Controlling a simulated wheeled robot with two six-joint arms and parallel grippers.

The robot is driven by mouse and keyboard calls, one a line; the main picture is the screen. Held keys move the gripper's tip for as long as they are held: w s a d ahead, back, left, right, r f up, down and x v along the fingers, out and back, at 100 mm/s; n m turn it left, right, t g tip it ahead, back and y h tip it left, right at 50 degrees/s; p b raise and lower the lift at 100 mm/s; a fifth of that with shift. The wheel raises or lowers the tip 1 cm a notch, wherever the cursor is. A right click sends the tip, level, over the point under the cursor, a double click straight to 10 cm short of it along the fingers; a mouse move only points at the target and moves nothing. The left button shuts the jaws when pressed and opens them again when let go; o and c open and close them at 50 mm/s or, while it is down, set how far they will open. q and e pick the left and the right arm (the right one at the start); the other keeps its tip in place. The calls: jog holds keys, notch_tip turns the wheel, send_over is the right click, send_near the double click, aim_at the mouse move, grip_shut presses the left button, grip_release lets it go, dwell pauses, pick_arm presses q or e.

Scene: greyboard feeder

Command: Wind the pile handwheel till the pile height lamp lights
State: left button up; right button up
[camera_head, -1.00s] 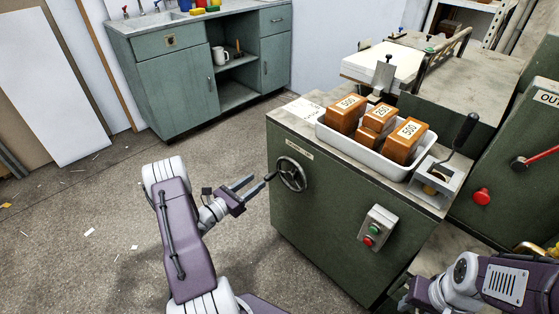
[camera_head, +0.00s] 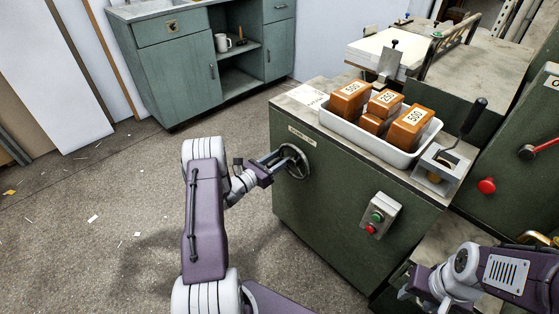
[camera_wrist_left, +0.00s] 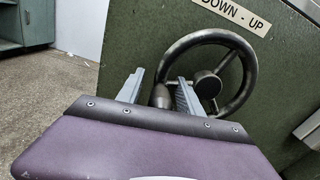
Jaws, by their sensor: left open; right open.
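The pile handwheel (camera_head: 295,161) is a dark, spoked wheel on the green cabinet's front; its rim (camera_wrist_left: 252,75) and hub show large in the left wrist view. A "DOWN - UP" label (camera_wrist_left: 232,14) sits above it. My left gripper (camera_head: 277,157) is at the wheel's left side, open. In the left wrist view its two fingers (camera_wrist_left: 158,92) stand either side of the wheel's handle knob (camera_wrist_left: 160,96); I cannot tell whether they touch it. My right gripper (camera_head: 412,288) is low at the right, away from the wheel, and open. I cannot make out the pile height lamp.
A switch box with green and red buttons (camera_head: 380,215) is on the cabinet front, right of the wheel. A white tray (camera_head: 400,157) of brown labelled blocks stands on the cabinet top. Open floor (camera_head: 120,210) lies left. A red knob (camera_head: 487,186) is on the machine at right.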

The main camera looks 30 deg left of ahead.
pick_arm(q)
grip_shut()
jog(key=shift+a, duration=0.1)
dwell(1.2)
